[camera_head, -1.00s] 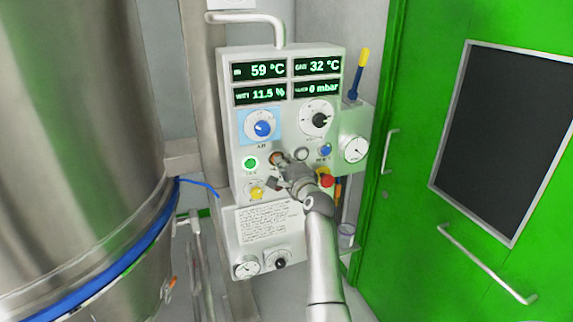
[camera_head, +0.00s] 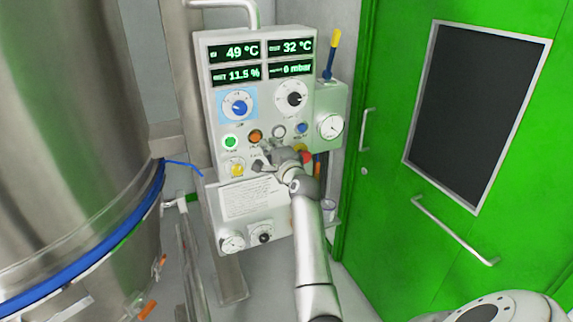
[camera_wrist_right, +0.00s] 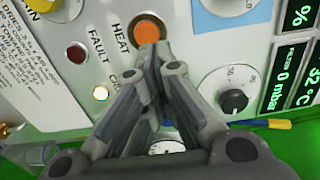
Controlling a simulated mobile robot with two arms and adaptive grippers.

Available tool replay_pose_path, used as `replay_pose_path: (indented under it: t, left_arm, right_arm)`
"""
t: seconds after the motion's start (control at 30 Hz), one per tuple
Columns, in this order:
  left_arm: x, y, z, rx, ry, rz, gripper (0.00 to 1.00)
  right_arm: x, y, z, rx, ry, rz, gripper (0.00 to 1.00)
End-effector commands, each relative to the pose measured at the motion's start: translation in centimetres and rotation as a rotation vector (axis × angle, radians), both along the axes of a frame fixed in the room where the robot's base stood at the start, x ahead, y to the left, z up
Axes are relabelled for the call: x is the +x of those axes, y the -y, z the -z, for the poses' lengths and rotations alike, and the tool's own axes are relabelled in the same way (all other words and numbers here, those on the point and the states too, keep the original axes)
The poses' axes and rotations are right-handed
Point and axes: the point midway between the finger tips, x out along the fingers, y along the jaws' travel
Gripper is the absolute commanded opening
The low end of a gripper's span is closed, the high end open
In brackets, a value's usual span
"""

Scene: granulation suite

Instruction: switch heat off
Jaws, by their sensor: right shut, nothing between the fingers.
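The orange heat button (camera_head: 255,135) sits on the pale control panel (camera_head: 208,110), and the wrist view shows it as an orange disc in a metal ring (camera_wrist_right: 148,30), with the word HEAT beside it. My right gripper (camera_head: 262,158) is just below the button in the head view. In the wrist view its closed fingertips (camera_wrist_right: 160,50) overlap the button's lower rim, with nothing held. I cannot tell whether they touch it. The panel's top left display (camera_head: 235,53) reads 49 °C and the one beside it 32 °C. My left gripper is not in view.
A blue dial (camera_head: 240,107) is above. A steel vessel (camera_head: 70,120) stands left, a green door (camera_head: 380,200) right.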

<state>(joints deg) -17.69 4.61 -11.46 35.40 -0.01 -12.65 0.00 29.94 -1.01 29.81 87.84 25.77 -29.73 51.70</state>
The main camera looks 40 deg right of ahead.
Motion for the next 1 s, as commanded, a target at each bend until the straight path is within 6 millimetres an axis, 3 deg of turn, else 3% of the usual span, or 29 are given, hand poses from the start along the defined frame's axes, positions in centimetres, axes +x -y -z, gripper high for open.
replay_pose_path:
  t: [0.17,0.5,0.8,1.0]
  left_arm:
    - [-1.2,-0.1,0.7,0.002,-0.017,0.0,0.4]
    - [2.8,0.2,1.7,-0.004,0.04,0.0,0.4]
    - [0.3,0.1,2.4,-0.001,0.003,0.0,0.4]
    - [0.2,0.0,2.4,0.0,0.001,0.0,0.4]
  right_arm:
    - [-1.7,-0.4,0.4,0.002,-0.004,0.001,0.0]
    - [-6.4,-1.5,0.6,0.001,-0.005,0.001,0.0]
    - [-8.7,-2.0,0.4,0.001,-0.005,0.0,0.0]
    - [-8.9,-2.0,0.4,0.001,-0.005,0.0,0.0]
